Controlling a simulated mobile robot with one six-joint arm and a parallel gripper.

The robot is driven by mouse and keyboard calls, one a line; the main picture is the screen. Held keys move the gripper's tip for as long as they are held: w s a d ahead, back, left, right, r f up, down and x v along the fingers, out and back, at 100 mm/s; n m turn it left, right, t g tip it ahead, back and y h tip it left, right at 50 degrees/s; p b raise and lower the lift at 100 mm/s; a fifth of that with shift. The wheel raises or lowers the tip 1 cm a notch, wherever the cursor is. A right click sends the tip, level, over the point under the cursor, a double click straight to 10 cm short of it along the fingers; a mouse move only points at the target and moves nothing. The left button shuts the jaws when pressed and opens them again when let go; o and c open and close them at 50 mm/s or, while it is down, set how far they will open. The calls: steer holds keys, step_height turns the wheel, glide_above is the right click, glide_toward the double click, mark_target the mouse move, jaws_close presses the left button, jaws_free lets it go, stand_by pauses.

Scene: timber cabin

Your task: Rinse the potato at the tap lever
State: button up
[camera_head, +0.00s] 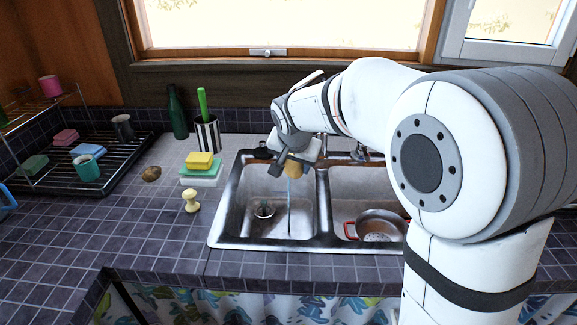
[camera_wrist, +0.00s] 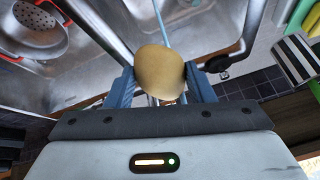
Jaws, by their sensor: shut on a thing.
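The tan potato (camera_wrist: 160,73) is between the two fingers of my gripper (camera_wrist: 160,88) in the wrist view. My gripper is shut on it. In the head view the potato (camera_head: 294,169) hangs below my gripper (camera_head: 292,160), over the left basin of the sink (camera_head: 225,218). A thin blue stream of water (camera_head: 290,205) runs down into that basin, directly below the potato. In the wrist view the stream (camera_wrist: 161,22) meets the potato's edge. My arm hides most of the tap, and I cannot make out its lever for certain.
A pot with red handles (camera_head: 381,222) stands in the right basin. Left of the sink are stacked sponges (camera_head: 200,160), a pale knobbed object (camera_head: 191,201), a brown lump (camera_head: 151,174), a striped holder (camera_head: 207,135) and a green bottle (camera_head: 178,112). A dish rack (camera_head: 75,172) stands further left. The front-left counter is clear.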

steer(key=s+b, duration=0.3)
steer(key=s, duration=0.5)
steer(key=shift+b, duration=0.4)
stand_by(1.4)
steer(key=s+r, duration=0.4)
steer(key=s, duration=0.1)
steer(key=shift+p, duration=0.4)
stand_by(0.4)
